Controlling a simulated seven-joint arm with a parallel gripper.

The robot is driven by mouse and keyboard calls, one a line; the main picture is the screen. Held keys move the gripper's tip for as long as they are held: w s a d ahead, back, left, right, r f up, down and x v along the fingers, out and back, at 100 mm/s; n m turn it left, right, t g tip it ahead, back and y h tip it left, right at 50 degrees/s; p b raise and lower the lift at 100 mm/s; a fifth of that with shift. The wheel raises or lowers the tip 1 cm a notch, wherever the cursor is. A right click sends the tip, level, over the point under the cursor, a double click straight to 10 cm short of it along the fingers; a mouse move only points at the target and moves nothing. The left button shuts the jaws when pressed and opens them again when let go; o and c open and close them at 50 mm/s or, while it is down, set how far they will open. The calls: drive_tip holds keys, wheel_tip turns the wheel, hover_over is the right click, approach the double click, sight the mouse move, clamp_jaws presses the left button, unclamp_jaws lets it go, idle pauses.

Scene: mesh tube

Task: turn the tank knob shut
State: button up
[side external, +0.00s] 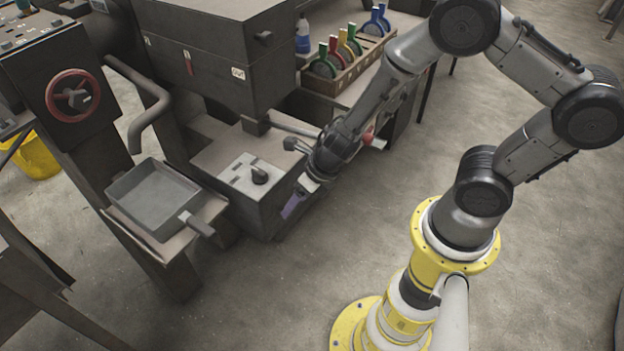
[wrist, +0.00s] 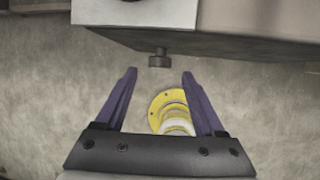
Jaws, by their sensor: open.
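A small dark knob (wrist: 159,60) sticks out from the side of a dark box in the wrist view. I take it as the tank knob, but no label confirms this. My gripper (wrist: 159,74) is open and empty, with one purple finger on each side of the knob's line. The knob lies just beyond the fingertips, and I see no contact. In the side view my gripper (side external: 293,204) is low beside the box (side external: 222,150), and I cannot make out the side knob there. A black lever-like knob (side external: 259,175) sits on a white plate on the box's top.
A grey tray (side external: 158,196) with a handle stands left of the box. A red handwheel (side external: 73,96) is on a panel at upper left. A dark cabinet (side external: 215,55) stands behind, beside a wooden rack (side external: 345,72) of coloured-handled items.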

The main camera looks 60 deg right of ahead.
drive_tip(key=v, duration=0.9)
drive_tip(key=shift+r, duration=0.25)
drive_tip(key=shift+s, duration=0.1)
drive_tip(key=shift+a+f+n+h, duration=0.6)
drive_tip(key=shift+a+f+h, duration=0.3)
drive_tip(key=shift+a+h, duration=2.3)
drive_tip(key=a+x, duration=0.1)
drive_tip(key=x, duration=1.1)
drive_tip(key=shift+w+f+y, duration=0.35)
drive_tip(key=shift+f+y, duration=0.05)
drive_tip(key=shift+f, duration=0.15)
drive_tip(key=shift+c, duration=0.2)
clamp_jaws()
